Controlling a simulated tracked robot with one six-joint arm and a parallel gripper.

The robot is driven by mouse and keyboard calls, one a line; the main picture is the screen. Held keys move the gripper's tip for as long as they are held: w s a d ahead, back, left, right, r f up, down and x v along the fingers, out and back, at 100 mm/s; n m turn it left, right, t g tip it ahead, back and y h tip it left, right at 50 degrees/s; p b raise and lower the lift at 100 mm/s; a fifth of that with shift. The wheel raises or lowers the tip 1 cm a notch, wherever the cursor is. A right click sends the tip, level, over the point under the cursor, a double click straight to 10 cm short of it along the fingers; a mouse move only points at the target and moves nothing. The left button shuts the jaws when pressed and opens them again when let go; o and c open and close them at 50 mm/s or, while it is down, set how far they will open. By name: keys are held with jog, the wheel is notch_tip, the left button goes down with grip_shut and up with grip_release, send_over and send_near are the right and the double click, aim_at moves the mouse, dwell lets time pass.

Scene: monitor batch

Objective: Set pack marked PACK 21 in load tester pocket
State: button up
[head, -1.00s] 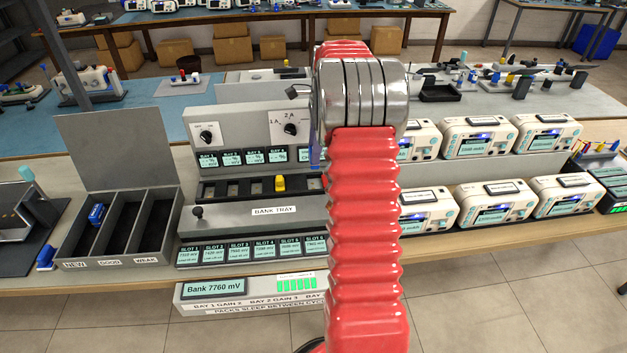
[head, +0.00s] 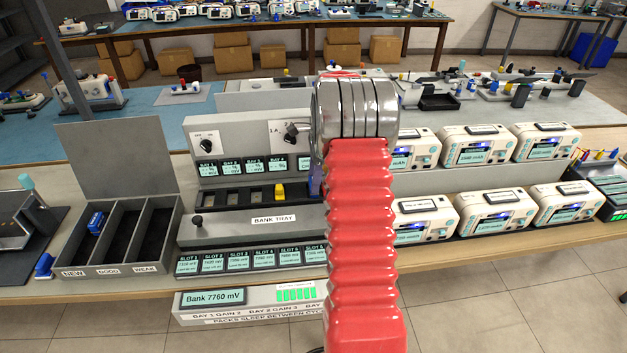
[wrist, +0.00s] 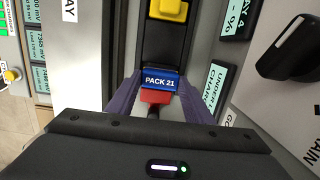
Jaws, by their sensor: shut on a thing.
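In the wrist view the blue pack marked PACK 21 (wrist: 160,80), with a red part on its near side, sits between the purple fingers of my gripper (wrist: 158,92). My gripper is shut on it, over the dark strip of pockets (wrist: 154,45). I cannot tell whether the pack is seated in a pocket or held just above it. A yellow pack (wrist: 168,9) stands further along the strip; it also shows in the head view (head: 280,191). In the head view my red arm hides the pack and most of my gripper. No view marks a load tester by name.
A grey panel with dials and bay screens (head: 205,132) rises behind the strip. An open bin (head: 122,269) labelled NEW, GOOD and WEAK stands left, with a blue pack (head: 96,221) inside. A grey device (head: 22,228) is at far left. Several white meters (head: 497,207) fill the right.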

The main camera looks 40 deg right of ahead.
jog(key=shift+f, duration=0.4)
jog(key=o, duration=1.2)
jog(key=shift+f, duration=0.1)
notch_tip(320, 180, up, 12)
jog(key=d, duration=0.1)
jog(key=shift+s+d, duration=0.15)
jog(key=shift+s, duration=0.25)
